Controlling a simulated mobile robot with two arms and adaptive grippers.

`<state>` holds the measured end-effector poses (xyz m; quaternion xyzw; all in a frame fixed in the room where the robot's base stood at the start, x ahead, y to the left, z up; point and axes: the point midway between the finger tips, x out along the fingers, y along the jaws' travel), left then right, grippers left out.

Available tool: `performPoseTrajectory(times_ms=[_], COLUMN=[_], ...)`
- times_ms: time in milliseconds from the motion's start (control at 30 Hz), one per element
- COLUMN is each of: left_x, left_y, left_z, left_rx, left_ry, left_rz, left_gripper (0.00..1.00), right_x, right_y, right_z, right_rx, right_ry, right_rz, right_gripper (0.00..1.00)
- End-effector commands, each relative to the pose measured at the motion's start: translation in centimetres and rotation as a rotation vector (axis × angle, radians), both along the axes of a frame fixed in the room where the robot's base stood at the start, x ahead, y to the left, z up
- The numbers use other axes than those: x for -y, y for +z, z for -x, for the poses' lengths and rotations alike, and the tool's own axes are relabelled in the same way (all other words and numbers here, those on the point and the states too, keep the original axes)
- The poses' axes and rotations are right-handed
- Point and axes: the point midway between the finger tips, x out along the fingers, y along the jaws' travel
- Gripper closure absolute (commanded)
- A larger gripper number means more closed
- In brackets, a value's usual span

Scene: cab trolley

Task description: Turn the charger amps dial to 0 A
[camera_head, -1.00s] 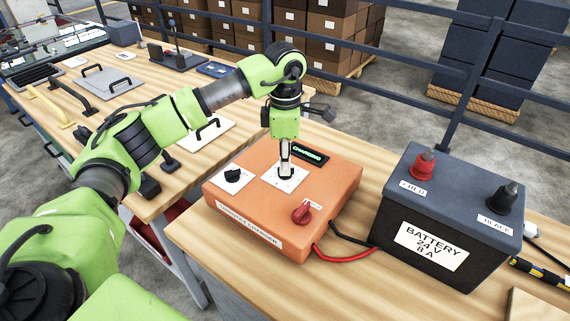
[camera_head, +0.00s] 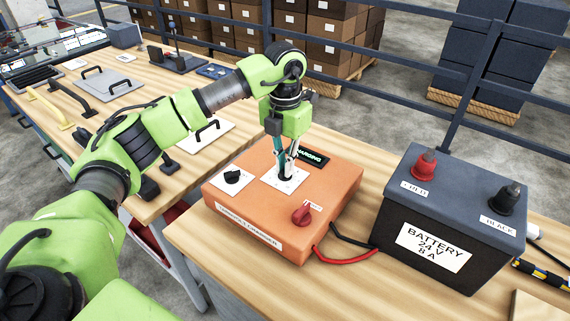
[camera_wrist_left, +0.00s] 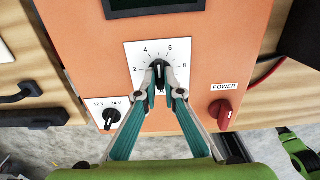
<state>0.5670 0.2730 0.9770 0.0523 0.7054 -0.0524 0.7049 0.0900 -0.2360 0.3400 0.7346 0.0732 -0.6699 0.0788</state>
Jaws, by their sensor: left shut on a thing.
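The orange charger (camera_head: 335,178) sits on the wooden bench. The knob's long axis runs roughly up the picture; I cannot tell the exact reading. My left gripper (camera_head: 286,173) points down over the plate, its two fingers (camera_wrist_left: 159,91) shut on the knob from both sides. In the head view the knob is mostly hidden by the fingers. My right gripper is in neither view.
A black voltage selector (camera_head: 232,176) and a red power knob (camera_head: 302,214) flank the dial plate. A dark display (camera_head: 312,158) lies behind it. A battery (camera_head: 445,215) stands at the right, with red and black cables (camera_head: 345,252) between it and the charger.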

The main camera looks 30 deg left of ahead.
Motion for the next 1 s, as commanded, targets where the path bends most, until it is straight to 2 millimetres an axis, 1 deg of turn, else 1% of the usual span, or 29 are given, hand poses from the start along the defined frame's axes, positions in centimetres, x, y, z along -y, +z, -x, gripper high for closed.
performPoseTrajectory(times_ms=[1000], left_x=[-0.01], left_y=[0.18], left_z=[-0.1], left_rx=[0.004], left_ry=[0.964], left_rz=[0.002], left_gripper=[1.0], right_x=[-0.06], right_y=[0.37], right_z=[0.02], right_rx=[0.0], right_ry=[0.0], right_rz=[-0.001], right_gripper=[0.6])
